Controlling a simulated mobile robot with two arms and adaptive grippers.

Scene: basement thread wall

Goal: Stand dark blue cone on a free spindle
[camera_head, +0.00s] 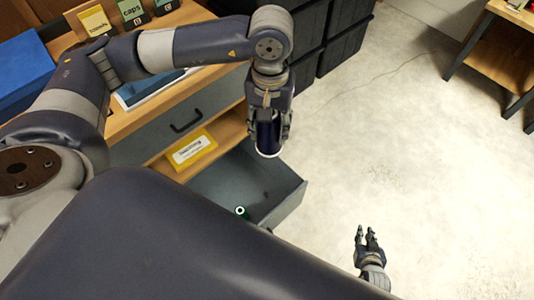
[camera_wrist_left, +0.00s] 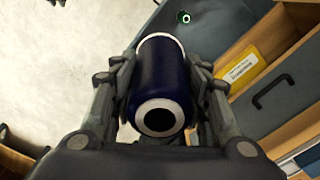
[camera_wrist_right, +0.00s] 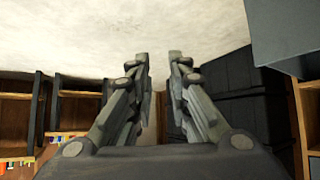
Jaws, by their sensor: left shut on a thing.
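The dark blue cone (camera_head: 269,133) is a thread cone with a white rim at its lower end in the head view. My left gripper (camera_head: 268,125) is shut on it and holds it above the open drawer's far side. In the left wrist view the cone (camera_wrist_left: 158,85) lies between both fingers, with a white end and dark hole facing the camera. My right gripper (camera_head: 368,232) is open and empty over the floor at the lower right; its fingers also show apart in the right wrist view (camera_wrist_right: 158,58). No spindle shows in any view.
An open grey drawer (camera_head: 287,203) holds a small green item with a white ring (camera_head: 240,211). A yellow label card (camera_head: 192,150) is on the wooden cabinet. Black crates (camera_head: 345,45) stand behind. A wooden shelf (camera_head: 497,50) is at the far right. The pale floor is clear.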

